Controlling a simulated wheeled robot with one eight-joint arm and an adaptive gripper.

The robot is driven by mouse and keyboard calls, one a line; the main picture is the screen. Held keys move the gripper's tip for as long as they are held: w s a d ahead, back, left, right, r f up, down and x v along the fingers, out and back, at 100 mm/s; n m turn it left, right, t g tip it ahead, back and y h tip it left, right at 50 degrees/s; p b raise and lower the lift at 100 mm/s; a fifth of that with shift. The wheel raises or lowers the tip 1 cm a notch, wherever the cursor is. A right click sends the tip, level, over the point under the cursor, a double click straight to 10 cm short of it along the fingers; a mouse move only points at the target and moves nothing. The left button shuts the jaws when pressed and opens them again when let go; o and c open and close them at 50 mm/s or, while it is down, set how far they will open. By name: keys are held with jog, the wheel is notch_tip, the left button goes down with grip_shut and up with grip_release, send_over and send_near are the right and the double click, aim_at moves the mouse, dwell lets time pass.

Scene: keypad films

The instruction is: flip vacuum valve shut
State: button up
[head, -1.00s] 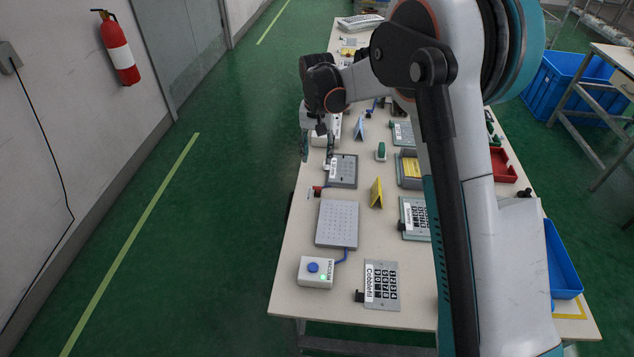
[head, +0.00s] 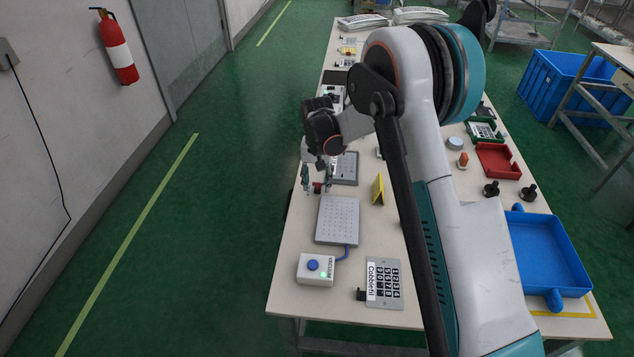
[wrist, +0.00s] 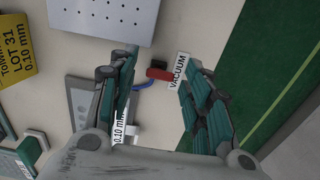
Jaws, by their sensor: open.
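The vacuum valve has a red handle (wrist: 158,74) beside a white tag marked VACUUM (wrist: 180,72). In the head view the red handle (head: 318,187) sits near the table's left edge, just beyond a grey perforated plate (head: 338,219). My gripper (head: 316,188) is open above the left edge, its fingers on either side of the handle in the picture. In the wrist view my gripper (wrist: 158,62) shows empty, with the handle between the fingertips. I cannot tell how high above it the fingers are. The valve body is partly unclear.
A white box with a blue button (head: 313,265) and green light stands nearer. A yellow tent sign (head: 378,189) stands right of the perforated plate. A blue tray (head: 545,250) and red tray (head: 497,160) lie on the right. My arm hides the table's middle.

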grip_shut()
jog(key=shift+s+a+f+t+b, duration=0.15)
jog(key=shift+s+t+b, duration=0.15)
jog(key=shift+t, duration=0.25)
jog(key=shift+s+d+f+t+b, duration=0.1)
jog(key=shift+s+t+b, duration=0.15)
jog(key=shift+t, duration=0.3)
grip_release()
jog(key=shift+r, duration=0.1)
notch_tip(320, 180, up, 12)
jog(key=s, duration=0.2)
jog(key=shift+a+f, duration=0.2)
jog(key=shift+a, duration=0.1)
